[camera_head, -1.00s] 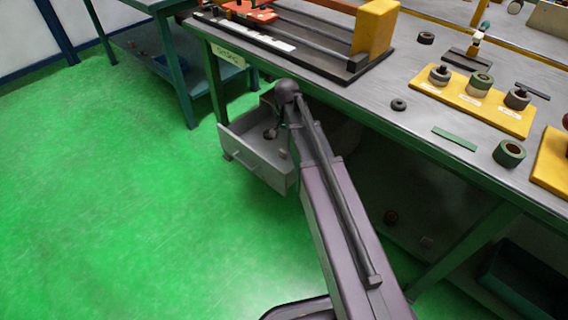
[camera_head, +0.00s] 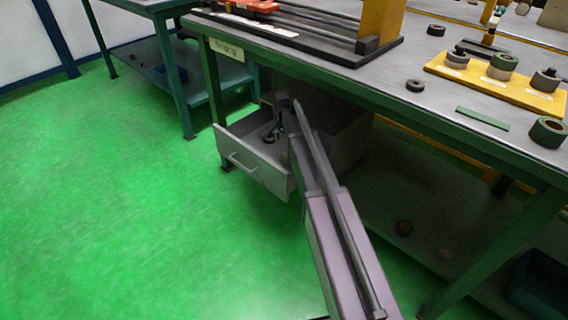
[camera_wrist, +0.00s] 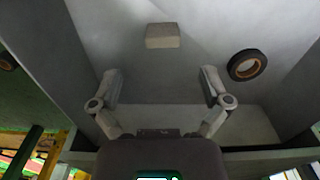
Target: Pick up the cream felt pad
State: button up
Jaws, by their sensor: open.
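A small beige-grey block (camera_wrist: 163,36), which looks like the cream felt pad, lies on the drawer floor in the wrist view. It is beyond my fingertips, roughly centred between them and apart from both. My gripper (camera_wrist: 162,80) is open and empty, its two fingers spread over the drawer floor. In the head view my arm reaches down into the open drawer (camera_head: 245,165) under the bench, and the pad cannot be made out there.
A dark ring with an orange-brown core (camera_wrist: 247,65) lies in the drawer, right of the block. Drawer walls stand close on both sides. The bench top (camera_head: 385,82) overhangs the drawer's rear. Green floor (camera_head: 110,220) is clear at left.

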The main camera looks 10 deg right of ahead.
aim_at(284, 153)
jog(key=shift+f, duration=0.1)
dwell(0.3)
jog(key=shift+f+b, duration=1.1)
jog(key=shift+b, duration=0.05)
jog(key=shift+a+f, duration=0.1)
jog(key=shift+w+a+f+b, duration=0.1)
jog(key=shift+f+b, duration=2.4)
jog(key=shift+b, duration=0.1)
jog(key=c, duration=0.8)
